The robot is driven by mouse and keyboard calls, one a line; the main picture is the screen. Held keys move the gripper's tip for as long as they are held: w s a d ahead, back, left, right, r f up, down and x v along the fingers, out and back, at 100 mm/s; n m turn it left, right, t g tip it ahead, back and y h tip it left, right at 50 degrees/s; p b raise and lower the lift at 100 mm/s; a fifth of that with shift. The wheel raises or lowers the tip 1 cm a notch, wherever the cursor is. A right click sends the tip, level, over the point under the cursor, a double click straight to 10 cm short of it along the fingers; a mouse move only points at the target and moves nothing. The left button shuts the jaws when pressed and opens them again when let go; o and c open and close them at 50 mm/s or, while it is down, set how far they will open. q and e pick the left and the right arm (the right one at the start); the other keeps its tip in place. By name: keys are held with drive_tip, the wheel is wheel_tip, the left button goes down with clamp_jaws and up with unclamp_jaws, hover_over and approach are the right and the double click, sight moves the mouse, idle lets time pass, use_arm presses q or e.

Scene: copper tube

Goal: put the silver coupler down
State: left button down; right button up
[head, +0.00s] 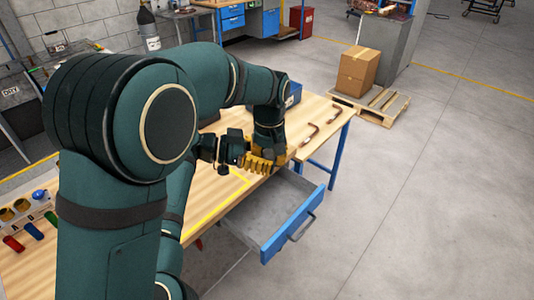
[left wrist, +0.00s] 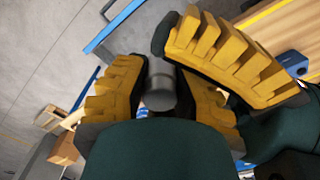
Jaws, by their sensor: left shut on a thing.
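The silver coupler (left wrist: 161,84) is a short grey cylinder in the left wrist view. It sits between the yellow ridged fingers of my left gripper (left wrist: 160,92), which is shut on it. In the head view my left gripper (head: 276,156) points down by the bench's drawer-side edge, and the coupler is hidden there. My right gripper (head: 252,161) reaches in from the left of it, close beside it. One of its yellow fingers shows at upper right in the left wrist view, near the coupler. Whether the right gripper is open or shut cannot be told.
The wooden workbench (head: 222,192) has an open grey drawer (head: 262,208) below the grippers. Two copper tubes (head: 310,134) lie at its far right end, near a blue bin (head: 293,94). Colored tools (head: 33,231) lie at lower left. A carton (head: 357,71) stands on a pallet beyond.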

sight(269, 151)
clamp_jaws()
use_arm(q)
drive_tip(key=c, duration=0.8)
unclamp_jaws()
drive_tip(key=shift+w+a, duration=0.1)
drive_tip(key=shift+r, duration=0.15)
wheel_tip(269, 151, up, 6)
drive_tip(key=shift+r, duration=0.9)
drive_tip(key=shift+s, duration=0.2)
use_arm(e)
drive_tip(key=shift+f, duration=0.1)
